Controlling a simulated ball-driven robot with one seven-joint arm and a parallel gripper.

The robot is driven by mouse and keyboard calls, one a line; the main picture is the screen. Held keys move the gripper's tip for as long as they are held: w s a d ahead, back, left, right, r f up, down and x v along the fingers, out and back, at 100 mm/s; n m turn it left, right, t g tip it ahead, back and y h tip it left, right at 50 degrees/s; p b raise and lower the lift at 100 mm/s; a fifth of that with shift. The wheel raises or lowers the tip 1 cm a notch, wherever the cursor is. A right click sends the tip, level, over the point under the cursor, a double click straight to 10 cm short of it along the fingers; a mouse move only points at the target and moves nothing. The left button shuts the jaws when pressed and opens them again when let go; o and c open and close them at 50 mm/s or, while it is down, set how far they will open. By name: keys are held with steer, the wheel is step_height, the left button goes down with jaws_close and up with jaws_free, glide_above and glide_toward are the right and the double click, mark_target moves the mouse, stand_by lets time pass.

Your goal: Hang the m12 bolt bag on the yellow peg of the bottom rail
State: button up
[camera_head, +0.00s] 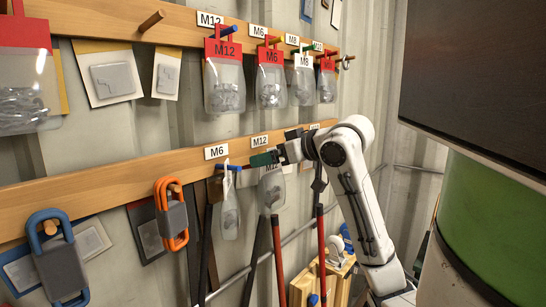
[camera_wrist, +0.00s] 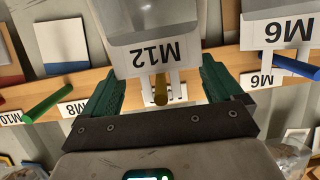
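The M12 bolt bag (camera_wrist: 155,45) is a clear bag with a white header, upside down in the wrist view. In the head view the bag (camera_head: 272,192) hangs upright at the bottom rail, just below my gripper (camera_head: 262,158). The yellow peg (camera_wrist: 161,90) stands at the header's top edge, with white strips of its hanger on both sides; the bag appears to hang on it. In the wrist view my gripper's (camera_wrist: 160,82) green fingers are wide apart, one either side of the header, with gaps. The M12 rail label (camera_head: 260,141) is above the peg.
An M6 bag (camera_wrist: 283,25) hangs close by on the blue peg (camera_wrist: 296,67). A free green peg (camera_wrist: 48,103) is on the other side. Orange (camera_head: 172,215) and blue padlocks (camera_head: 58,262) hang left. A dark panel (camera_head: 480,80) stands right.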

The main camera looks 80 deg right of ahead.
steer(key=shift+o, duration=0.5)
steer(key=shift+s, duration=0.1)
steer(key=b+v, duration=0.2)
steer(key=v, duration=0.8)
steer(key=shift+s+r, duration=0.15)
steer(key=shift+s, duration=0.15)
steer(key=shift+a, duration=0.1)
